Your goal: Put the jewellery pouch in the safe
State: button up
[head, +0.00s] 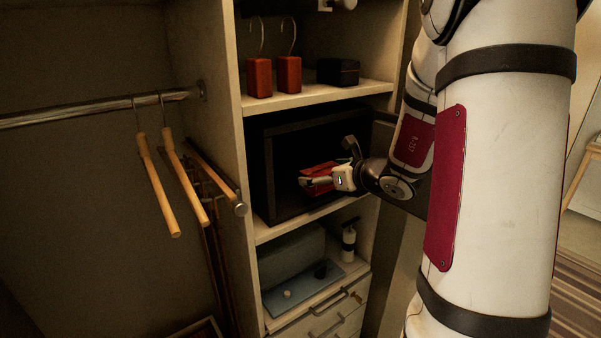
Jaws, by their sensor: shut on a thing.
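The black safe (267,168) stands on the middle shelf of the closet unit, with its front open and a dark inside. My gripper (318,180) is at the safe's opening, pointing left. It is shut on the red jewellery pouch (319,169), which shows partly above and behind the fingers. The pouch appears within the opening, but I cannot tell how deep it is or whether it touches the safe floor. My arm hides the right part of the safe.
Two red blocks with hooks (274,75) and a dark box (338,72) are on the shelf above. A blue-grey bundle (291,257) and a small bottle (348,242) are below. Wooden hangers (158,185) hang from a rail (95,108) at left. Drawers (325,318) are at the bottom.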

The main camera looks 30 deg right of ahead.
jog(key=w+p, duration=0.1)
jog(key=w, duration=0.8)
jog(key=shift+w+a, duration=0.2)
jog(key=shift+f, duration=1.75)
jog(key=shift+f, duration=0.1)
jog(key=o, duration=1.1)
jog(key=shift+c, duration=0.2)
jog(key=shift+s+d+r, duration=0.1)
jog(key=shift+s+r, duration=0.1)
jog(key=shift+r, duration=0.05)
jog(key=v, duration=1.1)
jog(key=shift+s+r, duration=0.1)
jog(key=shift+s, duration=0.2)
